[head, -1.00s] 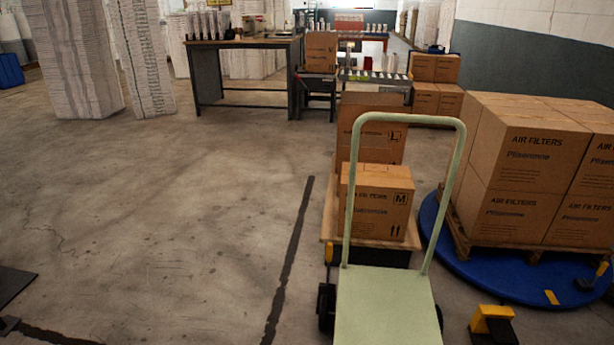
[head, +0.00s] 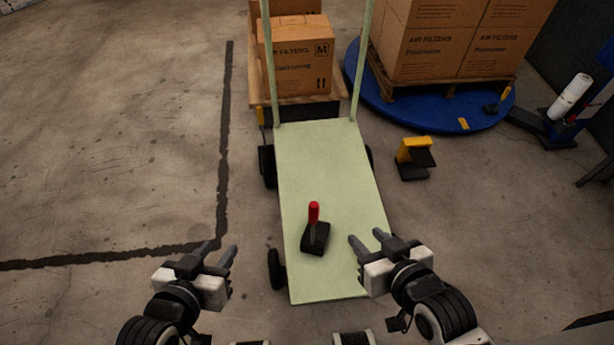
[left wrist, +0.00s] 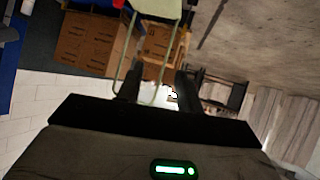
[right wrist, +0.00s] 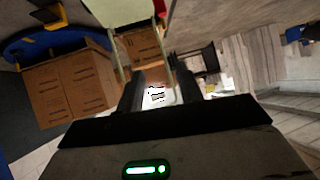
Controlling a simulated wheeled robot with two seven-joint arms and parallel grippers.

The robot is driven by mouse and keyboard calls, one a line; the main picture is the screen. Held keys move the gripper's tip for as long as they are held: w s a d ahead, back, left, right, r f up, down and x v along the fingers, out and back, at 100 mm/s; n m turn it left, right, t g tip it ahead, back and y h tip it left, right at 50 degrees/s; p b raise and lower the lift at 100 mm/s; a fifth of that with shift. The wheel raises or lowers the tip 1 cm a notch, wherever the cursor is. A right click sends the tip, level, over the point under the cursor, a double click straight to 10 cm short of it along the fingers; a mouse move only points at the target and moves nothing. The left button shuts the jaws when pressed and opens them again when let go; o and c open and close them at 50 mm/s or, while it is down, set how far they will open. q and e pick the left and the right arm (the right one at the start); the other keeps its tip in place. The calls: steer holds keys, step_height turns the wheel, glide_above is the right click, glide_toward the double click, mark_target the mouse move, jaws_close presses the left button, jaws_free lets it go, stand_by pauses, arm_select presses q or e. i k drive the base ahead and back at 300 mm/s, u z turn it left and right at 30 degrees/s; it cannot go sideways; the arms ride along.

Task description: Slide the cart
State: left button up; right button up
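The cart (head: 330,175) is a pale green flatbed on black wheels, with an upright tube handle at its far end. It stands in front of me in the head view; the handle's top is out of that view. A black device with a red grip (head: 314,230) rests on its near half. My left gripper (head: 222,254) is open and empty, left of the cart's near end. My right gripper (head: 367,240) is open and empty, over the cart's near right edge. The cart shows upside down in the left wrist view (left wrist: 158,8) and the right wrist view (right wrist: 120,10).
Just beyond the cart, a wooden pallet (head: 258,88) carries air filter boxes (head: 297,60). A blue round platform (head: 400,115) with stacked boxes (head: 430,50) stands at the right. A yellow and black block (head: 413,155) sits right of the cart. The floor at left is clear.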

mark_target(327, 162)
steer(key=z, duration=0.6)
steer(key=k, duration=0.5)
steer(key=u, duration=0.65)
steer(key=i, duration=0.5)
steer(key=u, duration=0.2)
steer(key=k, duration=0.95)
steer(key=u, duration=0.9)
steer(key=k, duration=0.65)
steer(key=u, duration=0.3)
steer(key=i, duration=3.1)
steer(key=z, duration=1.5)
steer(key=i, duration=1.6)
steer(key=z, duration=1.95)
steer(key=i, duration=0.4)
steer(key=z, duration=0.25)
